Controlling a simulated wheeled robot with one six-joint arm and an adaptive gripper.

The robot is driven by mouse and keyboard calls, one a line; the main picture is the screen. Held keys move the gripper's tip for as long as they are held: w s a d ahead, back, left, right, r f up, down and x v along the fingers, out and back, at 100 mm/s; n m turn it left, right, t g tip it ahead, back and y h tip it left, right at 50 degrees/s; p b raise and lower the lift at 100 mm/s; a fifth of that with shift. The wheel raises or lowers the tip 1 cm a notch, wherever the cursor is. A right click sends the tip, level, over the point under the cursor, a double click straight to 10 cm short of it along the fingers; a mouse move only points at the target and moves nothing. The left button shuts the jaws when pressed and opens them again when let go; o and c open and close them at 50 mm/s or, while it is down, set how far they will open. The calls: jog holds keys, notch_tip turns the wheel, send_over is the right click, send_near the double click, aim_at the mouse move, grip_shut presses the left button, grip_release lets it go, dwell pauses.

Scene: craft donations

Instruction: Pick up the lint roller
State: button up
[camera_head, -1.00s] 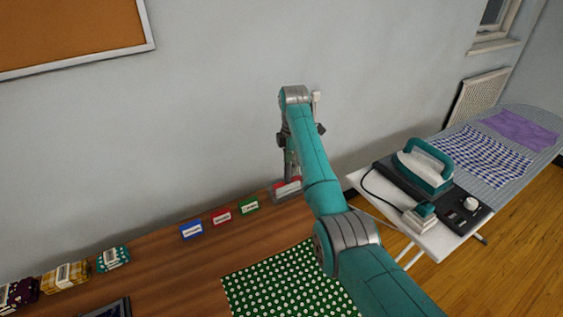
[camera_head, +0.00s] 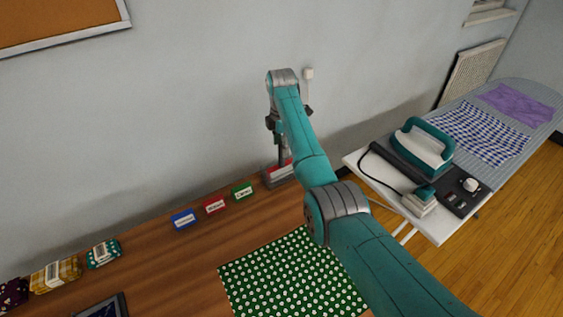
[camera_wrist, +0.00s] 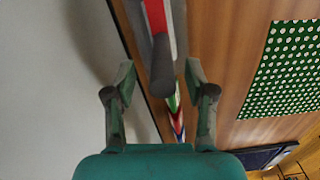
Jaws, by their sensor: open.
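What looks like the lint roller's dark grey handle (camera_wrist: 162,66) points up towards the camera in the wrist view, between and a little beyond my open fingertips. In the head view a dark upright shaft (camera_head: 283,151) rises from a grey holder (camera_head: 270,181) with a red and white label, by the wall. The roller's lower part is hidden. My gripper (camera_wrist: 159,76) is open and empty above the holder, with a finger on each side of the handle and no clear contact. In the head view my arm partly hides the gripper.
Blue (camera_head: 184,219), red (camera_head: 215,205) and green (camera_head: 242,190) labels stand along the table's back edge by the wall. A green dotted cloth (camera_head: 290,280) lies in front. Folded fabrics (camera_head: 55,273) are at left. An ironing board with an iron (camera_head: 424,146) stands at right.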

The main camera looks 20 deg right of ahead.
aim_at(282, 158)
jog(key=shift+s+f, duration=0.1)
jog(key=shift+f, duration=2.3)
grip_shut()
jog(key=shift+r, duration=0.15)
